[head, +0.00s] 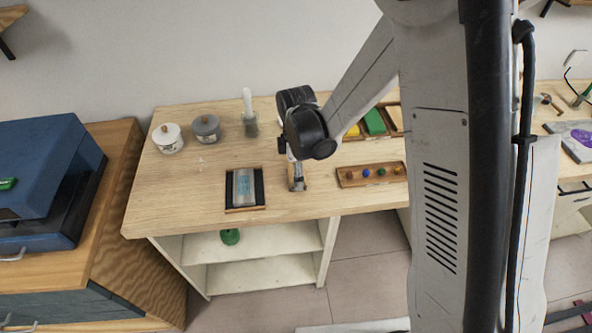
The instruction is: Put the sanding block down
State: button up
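My gripper (297,183) points down over the middle of the wooden worktop (200,190), close above or at its surface. Its fingers are small and partly hidden by the wrist, so I cannot tell whether they are open or shut, or whether they hold anything. I cannot pick out the sanding block with certainty. Left of my gripper, apart from it, lies a dark-sided tray (259,188) with a pale bluish slab (241,187) in it.
A wooden rack with coloured knobs (345,176) lies right of my gripper. The worktop's front left is clear.

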jog(key=shift+f, duration=0.15)
jog(key=o, duration=1.3)
jog(key=shift+o, duration=0.2)
notch_tip(320, 180, up, 13)
jog(key=s+d+r+m+t, duration=0.3)
jog(key=s+d+r+m, duration=0.3)
jog(key=s+d+m, duration=0.2)
jog(key=s+d+r+m+t, duration=0.4)
jog(key=s+d+r+m, duration=0.2)
jog(key=s+d+m, duration=0.2)
jog(key=shift+s+m+b, duration=0.35)
jog(key=shift+s+m, duration=1)
jog(key=shift+m, duration=0.05)
jog(key=shift+f, duration=0.1)
